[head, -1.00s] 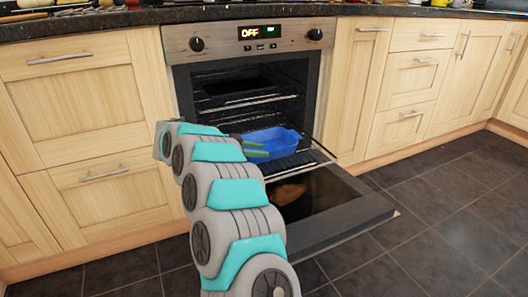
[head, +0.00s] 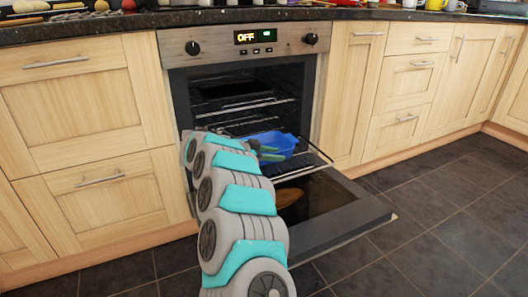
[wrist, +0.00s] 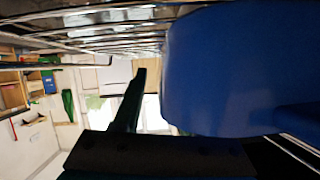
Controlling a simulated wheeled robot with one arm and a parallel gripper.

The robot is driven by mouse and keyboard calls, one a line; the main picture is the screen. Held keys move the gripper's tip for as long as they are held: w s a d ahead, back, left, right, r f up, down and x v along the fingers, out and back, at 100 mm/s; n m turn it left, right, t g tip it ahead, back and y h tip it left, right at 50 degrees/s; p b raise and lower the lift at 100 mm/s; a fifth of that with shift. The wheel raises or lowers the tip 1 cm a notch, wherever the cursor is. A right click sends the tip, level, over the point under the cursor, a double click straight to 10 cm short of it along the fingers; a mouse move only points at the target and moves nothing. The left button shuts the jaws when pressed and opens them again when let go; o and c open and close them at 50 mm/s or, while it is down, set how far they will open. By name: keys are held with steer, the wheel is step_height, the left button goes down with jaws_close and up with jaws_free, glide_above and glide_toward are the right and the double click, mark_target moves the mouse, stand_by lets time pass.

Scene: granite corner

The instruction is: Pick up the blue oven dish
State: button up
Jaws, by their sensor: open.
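The blue oven dish (head: 284,142) sits on a wire rack in the open oven, near the front of the cavity. In the wrist view the dish (wrist: 225,75) fills the upper right, very close to the camera. My gripper (head: 268,153), with green fingers, is open at the dish's left near edge in the head view. In the wrist view one dark finger (wrist: 129,105) stands to the left of the dish wall, with a small gap showing. The other finger cannot be made out there. My arm hides part of the oven's left side.
The oven door (head: 335,210) hangs open and low, with a brown patch on its glass. The wire rack (head: 310,165) sticks out over it. Wooden cabinets (head: 85,100) flank the oven. Dark tiled floor (head: 430,215) is clear at right.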

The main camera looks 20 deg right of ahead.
jaws_close()
stand_by(1.3)
